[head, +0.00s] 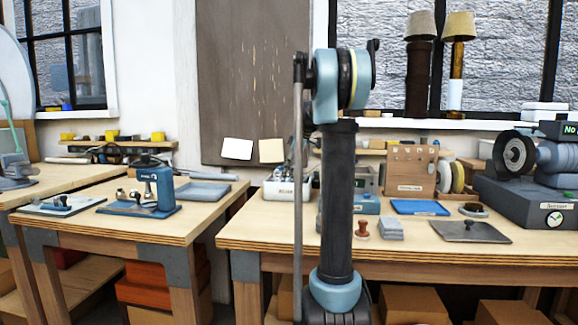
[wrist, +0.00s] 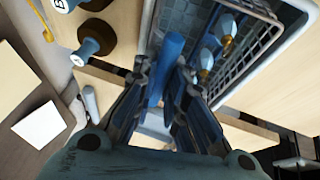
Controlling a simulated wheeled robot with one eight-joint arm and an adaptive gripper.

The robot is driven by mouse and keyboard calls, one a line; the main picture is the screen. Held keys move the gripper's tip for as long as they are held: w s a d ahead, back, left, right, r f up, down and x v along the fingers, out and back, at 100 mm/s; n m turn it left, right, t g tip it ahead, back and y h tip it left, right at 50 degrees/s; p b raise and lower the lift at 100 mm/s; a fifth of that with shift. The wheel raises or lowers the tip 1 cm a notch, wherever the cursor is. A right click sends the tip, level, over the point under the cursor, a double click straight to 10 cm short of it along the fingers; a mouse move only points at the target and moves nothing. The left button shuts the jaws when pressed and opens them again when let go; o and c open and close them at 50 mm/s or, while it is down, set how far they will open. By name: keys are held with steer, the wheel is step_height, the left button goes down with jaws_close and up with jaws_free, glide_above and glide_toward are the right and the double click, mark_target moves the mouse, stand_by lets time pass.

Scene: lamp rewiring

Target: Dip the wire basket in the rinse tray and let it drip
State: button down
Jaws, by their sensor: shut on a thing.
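In the wrist view my gripper (wrist: 164,75) is shut on a blue handle (wrist: 172,48). The handle lies beside the grey wire basket (wrist: 268,38) and seems to belong to it. The basket holds a few pale blue pieces with brass-coloured ends (wrist: 227,25). A pale tray rim (wrist: 294,36) runs around the basket; I cannot tell whether the basket is inside the tray or above it. In the head view a white labelled container (head: 287,190) stands on the bench behind my arm. My gripper and the basket are hidden there.
Dark round-topped pieces (wrist: 92,42) stand left of the handle in the wrist view. On the right bench are a blue tray (head: 419,207), a wooden stamp (head: 362,229), a grey plate (head: 470,232) and a grinder (head: 540,155). A blue tool (head: 150,190) stands on the left bench.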

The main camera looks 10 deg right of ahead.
steer(key=shift+f, duration=1.7)
steer(key=shift+r, duration=0.1)
stand_by(1.1)
steer(key=shift+r, duration=4.15)
steer(key=shift+r, duration=0.1)
steer(key=shift+r, duration=1.9)
